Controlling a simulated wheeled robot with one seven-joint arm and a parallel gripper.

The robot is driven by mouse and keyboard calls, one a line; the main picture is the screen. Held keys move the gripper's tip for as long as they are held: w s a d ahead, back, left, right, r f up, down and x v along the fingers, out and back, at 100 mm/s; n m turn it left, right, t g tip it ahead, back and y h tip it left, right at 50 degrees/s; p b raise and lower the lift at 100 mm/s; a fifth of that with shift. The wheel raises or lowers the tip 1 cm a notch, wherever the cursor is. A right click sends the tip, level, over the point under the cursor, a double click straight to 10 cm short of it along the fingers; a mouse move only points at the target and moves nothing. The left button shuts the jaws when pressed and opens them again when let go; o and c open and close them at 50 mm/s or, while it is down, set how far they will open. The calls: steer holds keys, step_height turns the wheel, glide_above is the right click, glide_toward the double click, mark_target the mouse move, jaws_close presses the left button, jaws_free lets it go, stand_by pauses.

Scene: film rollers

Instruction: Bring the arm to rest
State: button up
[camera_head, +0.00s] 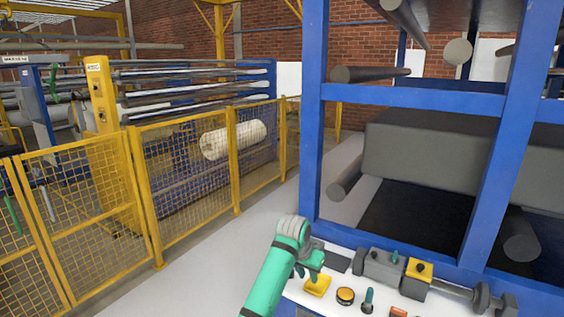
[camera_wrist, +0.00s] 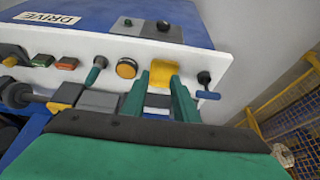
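My teal arm (camera_head: 268,284) reaches up from the bottom of the head view to a white control panel (camera_head: 338,293). My gripper (camera_head: 309,272) hangs over the panel's left part. In the wrist view its two green fingers (camera_wrist: 160,84) stand apart with a gap between them. A yellow part (camera_wrist: 162,72) on the panel shows beyond and between the fingertips; it also shows just below the gripper in the head view (camera_head: 318,286). I cannot tell whether the fingers touch it. I see nothing held.
Beside the gripper are an orange button (camera_wrist: 126,68), a teal-handled lever (camera_wrist: 95,72) and a blue-handled lever (camera_wrist: 207,94). A blue frame (camera_head: 312,130) with rollers rises behind the panel. A yellow mesh fence (camera_head: 190,170) stands left; bare floor (camera_head: 215,255) lies between.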

steer(key=s+d+f+n+t+h, duration=0.1)
steer(key=s+d+f+h, duration=0.1)
steer(key=s+d+f, duration=0.35)
steer(key=s+d+f+n+t+h, duration=0.1)
steer(key=s+d+f+h, duration=0.1)
steer(key=d+f, duration=0.6)
steer(key=s+a+f+n+t, duration=0.2)
steer(key=s+f+n+t, duration=0.25)
steer(key=s+f, duration=0.85)
steer(key=s+a+r+n+t+y, duration=0.15)
steer(key=s+a, duration=0.35)
steer(key=s, duration=0.7)
steer(key=s+a+r+t+y, duration=0.1)
steer(key=s+a+y, duration=0.2)
steer(key=s+a, duration=0.55)
steer(key=s+a+r+t+y, duration=0.1)
steer(key=s+a+r, duration=0.2)
steer(key=s+r, duration=0.3)
steer(key=s+a+r+m+t+y, duration=0.1)
steer(key=s+a+r, duration=0.2)
steer(key=s+r, duration=0.4)
steer(key=s, duration=0.5)
steer(key=shift+s+a+r+m, duration=0.15)
steer(key=shift+s+r+m, duration=0.1)
steer(key=shift+m, duration=0.05)
